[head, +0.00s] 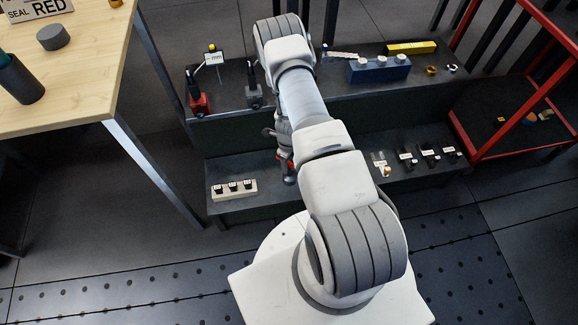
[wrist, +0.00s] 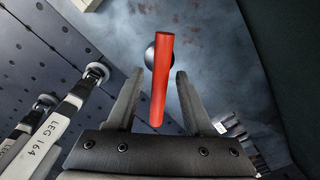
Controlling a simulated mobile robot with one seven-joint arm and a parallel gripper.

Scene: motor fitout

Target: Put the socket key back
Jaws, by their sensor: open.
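What looks like the socket key has an orange-red bar handle (wrist: 161,80) in the wrist view, with a dark rounded part partly hidden behind it. My gripper (wrist: 158,76) is open, with one finger on each side of the handle. I see gaps beside the bar, and it is not clasped. In the head view my gripper (head: 281,140) is over the lower shelf, mostly hidden by my arm. A bit of the key's orange-red (head: 287,159) shows just below it, above a dark end near the shelf. I cannot tell whether the key stands in a holder.
The lower shelf (head: 330,184) holds a pale block (head: 233,189) with labelled dark pieces at left and several labelled black parts (head: 429,153) at right. The upper shelf carries a blue block (head: 379,68) and a red-based tool (head: 199,97). A wooden table (head: 85,75) stands left.

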